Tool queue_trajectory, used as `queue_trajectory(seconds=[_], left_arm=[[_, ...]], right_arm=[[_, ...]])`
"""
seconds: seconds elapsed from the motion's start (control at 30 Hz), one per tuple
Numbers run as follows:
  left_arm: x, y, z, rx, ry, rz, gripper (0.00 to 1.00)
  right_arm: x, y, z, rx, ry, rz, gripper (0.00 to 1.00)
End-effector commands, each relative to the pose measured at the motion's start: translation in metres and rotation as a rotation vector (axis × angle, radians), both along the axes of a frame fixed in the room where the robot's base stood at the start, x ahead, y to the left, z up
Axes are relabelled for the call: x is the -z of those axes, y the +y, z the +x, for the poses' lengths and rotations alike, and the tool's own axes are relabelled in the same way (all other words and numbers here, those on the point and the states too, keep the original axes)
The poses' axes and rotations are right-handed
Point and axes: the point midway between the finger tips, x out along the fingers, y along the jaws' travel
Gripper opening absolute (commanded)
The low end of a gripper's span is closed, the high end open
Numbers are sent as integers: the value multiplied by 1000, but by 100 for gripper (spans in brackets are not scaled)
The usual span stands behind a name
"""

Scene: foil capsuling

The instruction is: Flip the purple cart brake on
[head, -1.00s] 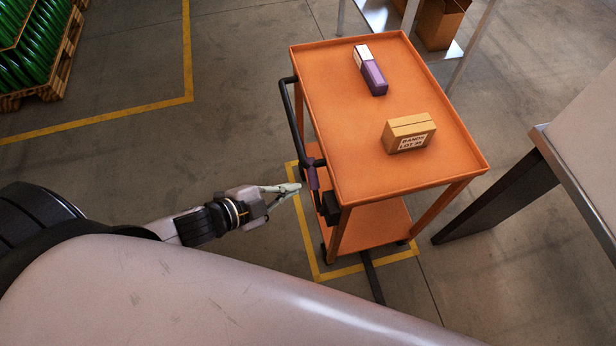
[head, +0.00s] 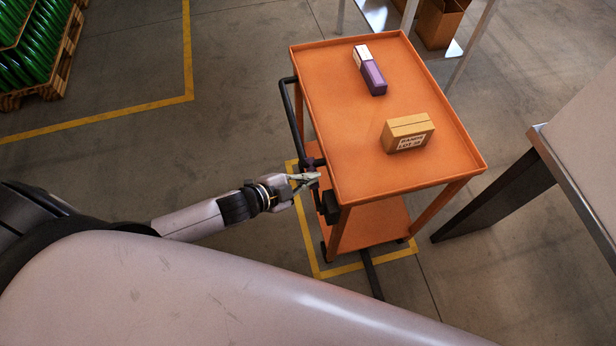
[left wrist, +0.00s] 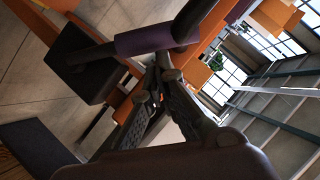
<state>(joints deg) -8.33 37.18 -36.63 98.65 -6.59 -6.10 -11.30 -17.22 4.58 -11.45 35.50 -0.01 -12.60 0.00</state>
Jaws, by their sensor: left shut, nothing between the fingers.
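The orange cart (head: 340,110) stands in the middle of the head view, with a black push handle (head: 290,112) on its left side. The purple-sleeved brake lever (left wrist: 150,40) crosses the upper part of the left wrist view. In the head view my gripper mostly covers it. A black block (head: 331,207) is mounted on the cart beside it and shows in the left wrist view (left wrist: 82,65). My left gripper (head: 314,178) is shut and empty, with its fingertips right at the lever. The left wrist view shows the fingertips (left wrist: 163,68) close to the purple sleeve; I cannot tell whether they touch.
A purple and white box (head: 373,78) and a cardboard box (head: 408,138) lie on the cart top. A table (head: 590,150) stands at the right. Yellow tape (head: 330,272) marks the floor around the cart. A pallet of green bottles (head: 35,50) is at the far left.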

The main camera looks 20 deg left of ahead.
Motion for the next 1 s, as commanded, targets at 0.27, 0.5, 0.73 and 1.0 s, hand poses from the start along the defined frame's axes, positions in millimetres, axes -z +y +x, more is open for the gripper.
queue_trajectory(seconds=[0.27,0.5,0.73,1.0], left_arm=[[1,3,7,6,49,-34,0],[8,9,12,-1,113,-73,0],[8,8,11,-2,113,-75,0],[-6,9,11,-2,113,-75,0]], right_arm=[[-7,0,0,0,0,0,0],[-10,0,0,0,-1,0,0],[-10,0,1,0,-1,0,0],[-24,0,3,0,-3,0,0]])
